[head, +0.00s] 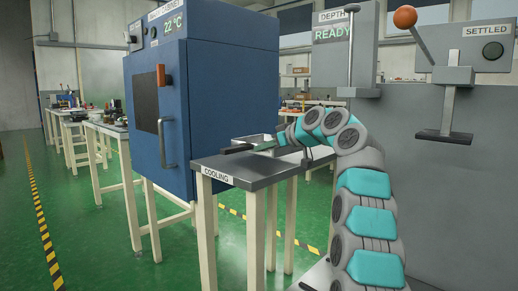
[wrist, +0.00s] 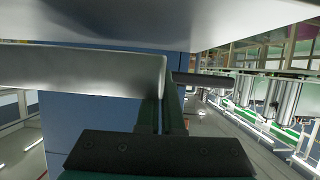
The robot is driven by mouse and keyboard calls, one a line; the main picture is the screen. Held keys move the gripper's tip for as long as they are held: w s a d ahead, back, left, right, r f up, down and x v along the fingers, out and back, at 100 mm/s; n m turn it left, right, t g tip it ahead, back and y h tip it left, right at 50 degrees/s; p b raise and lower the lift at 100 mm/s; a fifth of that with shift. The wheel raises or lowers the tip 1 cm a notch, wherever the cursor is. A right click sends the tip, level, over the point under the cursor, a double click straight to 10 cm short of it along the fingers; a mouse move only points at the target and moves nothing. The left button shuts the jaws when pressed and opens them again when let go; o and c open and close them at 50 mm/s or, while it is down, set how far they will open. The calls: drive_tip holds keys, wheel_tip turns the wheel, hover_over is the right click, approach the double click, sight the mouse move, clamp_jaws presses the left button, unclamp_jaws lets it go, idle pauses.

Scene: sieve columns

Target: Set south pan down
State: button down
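The pan is a shallow silver metal pan (head: 252,139) at the far edge of the grey table labelled COOLING (head: 262,174). My arm reaches across from the right to it. In the wrist view, the pan's metal wall (wrist: 85,72) spans the left side, and my gripper's thin dark fingers (wrist: 163,108) are close together at its rounded end. The gripper appears shut on the pan's edge. In the head view, my arm partly hides the gripper and pan. I cannot tell whether the pan touches the tabletop.
A blue cabinet (head: 218,100) reading 22 °C stands left of the table, its door handle sticking out. A grey machine with a READY sign (head: 333,33) and a ball-topped lever (head: 405,17) stands at the right. The near tabletop is clear.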

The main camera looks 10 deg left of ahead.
drive_tip(key=w+p, duration=0.2)
drive_tip(key=w+a+p, duration=0.1)
drive_tip(key=shift+w+a+r+p, duration=0.1)
drive_tip(key=shift+w+r+p, duration=0.1)
drive_tip(key=shift+r+p, duration=0.15)
drive_tip(key=shift+w+a+f+p, duration=0.2)
drive_tip(key=shift+w+f+p, duration=0.1)
drive_tip(key=shift+w+p, duration=0.2)
wheel_tip(320, 180, down, 4)
drive_tip(key=b, duration=0.3)
drive_tip(key=shift+a, duration=0.1)
drive_tip(key=c, duration=1.1)
unclamp_jaws()
drive_tip(key=shift+o, duration=0.2)
drive_tip(key=b+v, duration=0.3)
drive_tip(key=v, duration=0.9)
